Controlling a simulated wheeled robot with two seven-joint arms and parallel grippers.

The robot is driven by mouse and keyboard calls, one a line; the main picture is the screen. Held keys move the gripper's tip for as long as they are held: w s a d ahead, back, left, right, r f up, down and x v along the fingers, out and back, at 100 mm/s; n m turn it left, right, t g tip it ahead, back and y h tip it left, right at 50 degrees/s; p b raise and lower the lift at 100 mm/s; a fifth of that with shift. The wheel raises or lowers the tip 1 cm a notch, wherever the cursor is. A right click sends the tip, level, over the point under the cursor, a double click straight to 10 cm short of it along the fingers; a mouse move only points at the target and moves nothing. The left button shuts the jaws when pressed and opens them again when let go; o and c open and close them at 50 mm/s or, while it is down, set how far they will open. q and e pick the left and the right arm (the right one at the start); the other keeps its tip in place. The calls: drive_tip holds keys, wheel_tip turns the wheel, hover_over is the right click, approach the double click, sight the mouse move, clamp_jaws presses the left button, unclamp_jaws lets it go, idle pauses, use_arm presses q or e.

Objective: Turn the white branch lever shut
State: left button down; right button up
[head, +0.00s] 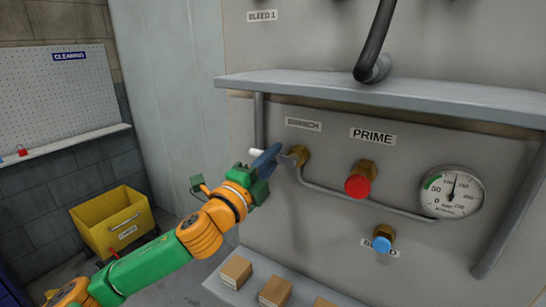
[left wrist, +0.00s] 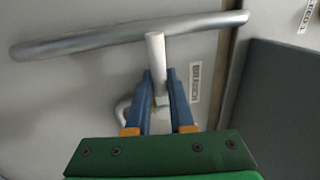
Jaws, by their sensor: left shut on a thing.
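The white branch lever (head: 256,152) shows as a short pale end beside my left gripper (head: 270,160) in the head view. Its brass valve body (head: 300,155) is just to the right, below a faint label (head: 303,124). In the left wrist view the white lever (left wrist: 156,52) stands between the two blue fingers of my left gripper (left wrist: 160,88). The fingers are shut on it, and its end sticks out past the tips. The fingers hide part of the lever. My right gripper is in neither view.
A grey shelf (head: 380,95) juts out above the valves. To the right are a red PRIME knob (head: 358,187), a blue knob (head: 382,244) and a gauge (head: 452,193). Boxes (head: 275,291) sit on a ledge below. A yellow bin (head: 112,218) stands at left.

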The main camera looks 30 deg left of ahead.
use_arm(q)
drive_tip(key=shift+r, duration=0.25)
drive_tip(key=c, duration=1)
unclamp_jaws()
drive_tip(key=shift+o, duration=1.1)
drive_tip(key=shift+w+f, duration=0.1)
drive_tip(key=shift+f, duration=0.1)
drive_tip(key=shift+s+a+f+b, duration=0.1)
drive_tip(key=shift+s+f+b, duration=0.15)
drive_tip(key=shift+b, duration=0.1)
drive_tip(key=s+b, duration=0.6)
drive_tip(key=b, duration=0.2)
drive_tip(key=shift+s+f, duration=0.2)
drive_tip(key=shift+f, duration=0.25)
